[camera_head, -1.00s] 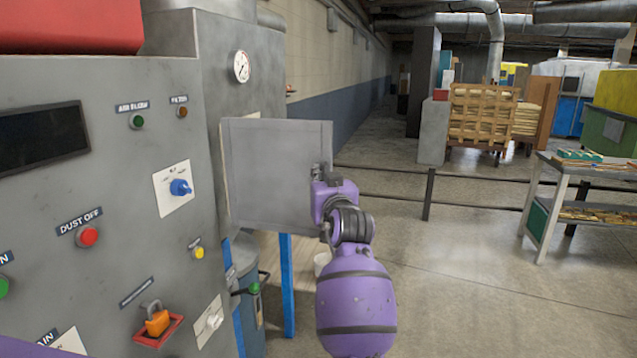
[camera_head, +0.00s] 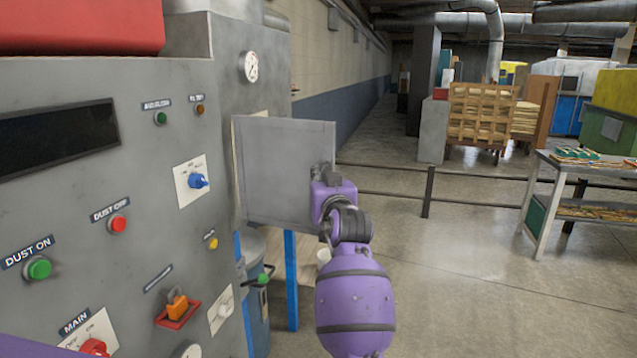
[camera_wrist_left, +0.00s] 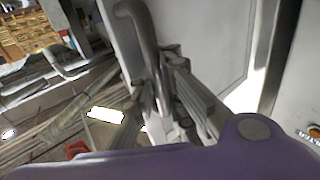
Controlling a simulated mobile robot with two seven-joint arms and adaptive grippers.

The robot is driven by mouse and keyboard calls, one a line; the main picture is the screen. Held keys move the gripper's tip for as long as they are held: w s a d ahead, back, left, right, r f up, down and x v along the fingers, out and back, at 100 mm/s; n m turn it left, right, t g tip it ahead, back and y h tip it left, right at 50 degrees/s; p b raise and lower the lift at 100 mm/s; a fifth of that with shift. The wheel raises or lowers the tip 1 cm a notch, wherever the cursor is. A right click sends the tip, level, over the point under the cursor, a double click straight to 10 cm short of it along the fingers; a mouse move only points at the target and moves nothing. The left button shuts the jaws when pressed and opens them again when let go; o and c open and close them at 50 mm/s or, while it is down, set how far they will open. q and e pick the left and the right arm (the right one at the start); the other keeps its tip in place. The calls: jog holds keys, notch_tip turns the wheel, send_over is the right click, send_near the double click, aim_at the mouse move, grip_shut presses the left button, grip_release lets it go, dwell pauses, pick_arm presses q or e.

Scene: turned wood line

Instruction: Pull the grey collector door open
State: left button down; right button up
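The grey collector door (camera_head: 285,165) stands swung out from the right side of the grey cabinet in the head view, with a gap behind its hinge-side edge. My left gripper (camera_head: 325,176) is at the door's free edge. In the left wrist view, the curved metal door handle (camera_wrist_left: 142,30) runs down between the two fingers of the left gripper (camera_wrist_left: 158,85), which close around it. The door's pale face (camera_wrist_left: 215,40) fills the upper middle there. In the head view the handle is mostly hidden by the gripper. My right gripper is not in view.
The control panel (camera_head: 100,200) with buttons and knobs stands close on the left. A gauge (camera_head: 249,67) is above the door. A low rail (camera_head: 428,192) runs behind my arm. A workbench (camera_head: 585,165) stands at the right. Floor between is clear.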

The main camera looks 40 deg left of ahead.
pick_arm(q)
jog(key=c, duration=2.2)
grip_release()
jog(key=shift+w+d+f, duration=0.1)
jog(key=shift+w+d, duration=0.15)
jog(key=shift+d, duration=0.2)
jog(key=o, duration=0.4)
jog(key=shift+d, duration=0.2)
jog(key=shift+s+a, duration=0.15)
jog(key=v, duration=1.2)
